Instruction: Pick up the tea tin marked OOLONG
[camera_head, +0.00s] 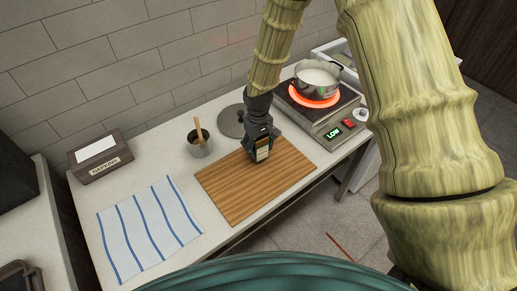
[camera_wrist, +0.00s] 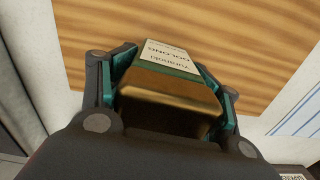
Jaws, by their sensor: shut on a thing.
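The tea tin (camera_wrist: 172,88) shows close up in the wrist view, between the two fingers. It has a gold-brown top, green edges and a pale label that reads OOLONG. My gripper (camera_wrist: 172,90) is shut on the tin, with a teal-padded finger on each side. In the head view my gripper (camera_head: 262,146) is over the upper part of the wooden board (camera_head: 255,195), with the tin (camera_head: 262,155) below its fingers. I cannot tell whether the tin touches the board.
A hot plate (camera_head: 322,118) marked LOW glows red under a pot (camera_head: 318,78). The board's front is clear.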

